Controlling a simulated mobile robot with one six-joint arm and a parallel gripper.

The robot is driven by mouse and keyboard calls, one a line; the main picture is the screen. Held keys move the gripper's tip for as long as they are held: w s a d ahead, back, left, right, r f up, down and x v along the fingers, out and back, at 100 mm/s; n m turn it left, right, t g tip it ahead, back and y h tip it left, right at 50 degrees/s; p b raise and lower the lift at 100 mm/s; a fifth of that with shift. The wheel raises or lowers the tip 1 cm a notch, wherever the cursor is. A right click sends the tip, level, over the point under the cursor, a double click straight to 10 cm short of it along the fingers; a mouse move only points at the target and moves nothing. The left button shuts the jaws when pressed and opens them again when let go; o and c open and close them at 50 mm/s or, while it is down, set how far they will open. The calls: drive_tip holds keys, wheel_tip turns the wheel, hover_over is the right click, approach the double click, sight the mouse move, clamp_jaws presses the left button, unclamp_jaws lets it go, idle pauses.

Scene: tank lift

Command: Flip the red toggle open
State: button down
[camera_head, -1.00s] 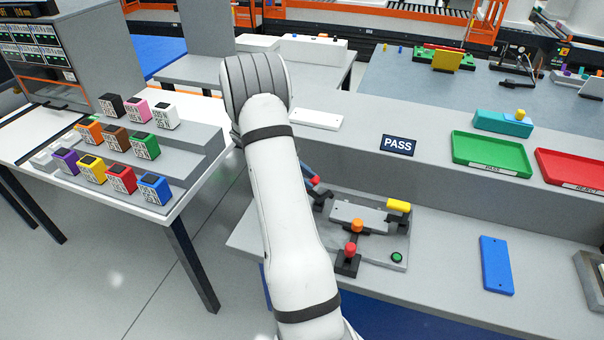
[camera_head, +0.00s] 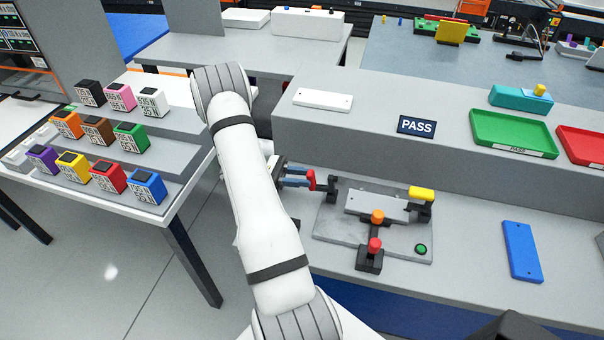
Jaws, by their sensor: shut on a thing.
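The grey fixture plate (camera_head: 333,222) lies on the bench right of my arm. At its left end is a black clamp base, with the red toggle handle (camera_head: 311,180) sticking out to the left, close to level. My gripper (camera_head: 303,178) has blue fingers and is shut on this red handle, coming from the left; my arm hides its rear part. A second red knob (camera_head: 374,246) stands upright on a black base at the front of the plate, with an orange knob (camera_head: 377,216) behind it. A yellow handle (camera_head: 421,193) sits at the right end.
A green button (camera_head: 421,249) is on the plate's right front corner. A blue block (camera_head: 522,251) lies farther right. A raised shelf with a PASS sign (camera_head: 417,125) and a green tray (camera_head: 513,131) stands behind. Coloured cubes fill the left table.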

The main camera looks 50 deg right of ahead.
drive_tip(key=shift+f, duration=0.1)
idle(0.5)
drive_tip(key=c, duration=1.1)
unclamp_jaws()
drive_tip(key=v, duration=0.5)
drive_tip(key=shift+w+a, duration=0.15)
drive_tip(key=shift+w, duration=0.25)
drive_tip(key=p, duration=0.1)
drive_tip(key=w+p, duration=0.1)
drive_tip(key=shift+w+a+f+p, duration=0.15)
drive_tip(key=shift+a+p, duration=0.15)
drive_tip(key=shift+w+f, duration=0.15)
drive_tip(key=shift+f, duration=0.05)
